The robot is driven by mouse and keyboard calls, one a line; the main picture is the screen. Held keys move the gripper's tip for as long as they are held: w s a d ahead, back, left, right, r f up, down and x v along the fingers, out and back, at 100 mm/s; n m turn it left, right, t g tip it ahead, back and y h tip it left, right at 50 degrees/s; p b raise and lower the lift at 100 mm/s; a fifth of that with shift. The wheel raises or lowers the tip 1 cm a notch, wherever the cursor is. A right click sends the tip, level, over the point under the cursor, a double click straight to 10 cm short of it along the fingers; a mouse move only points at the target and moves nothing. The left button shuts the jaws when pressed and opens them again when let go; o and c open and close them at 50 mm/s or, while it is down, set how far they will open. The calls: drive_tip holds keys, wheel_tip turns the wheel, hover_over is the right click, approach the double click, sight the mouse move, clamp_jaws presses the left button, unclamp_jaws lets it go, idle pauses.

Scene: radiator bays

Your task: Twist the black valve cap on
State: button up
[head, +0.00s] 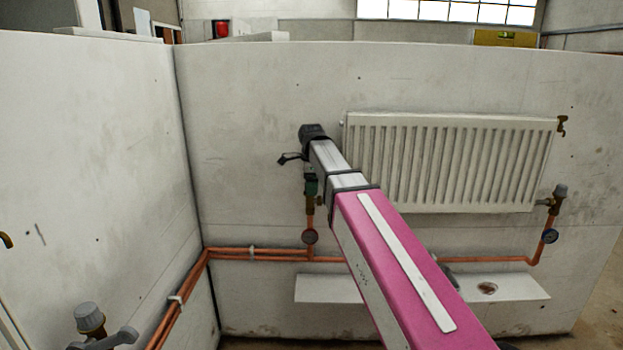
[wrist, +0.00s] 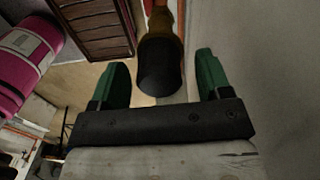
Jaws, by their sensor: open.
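In the wrist view the black valve cap (wrist: 160,70) sits at the end of a brass valve body (wrist: 162,18). The two green fingers of my gripper (wrist: 163,60) are open, one on each side of the cap, with a visible gap on both sides. In the head view my gripper (head: 311,187) is at the left end of the radiator, above a copper riser pipe (head: 310,222). The cap is hidden there behind my gripper and arm. How far the cap is threaded on cannot be told.
A white radiator (head: 450,160) hangs on the wall close to the right of my arm. A grey-capped valve (head: 560,192) is at its right end, another (head: 89,316) at lower left. Copper pipes (head: 260,253) run along the wall. A white ledge (head: 325,290) lies below.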

drive_tip(key=shift+f, duration=0.15)
drive_tip(key=shift+c, duration=0.3)
drive_tip(key=c, duration=0.9)
drive_tip(key=shift+f, duration=0.15)
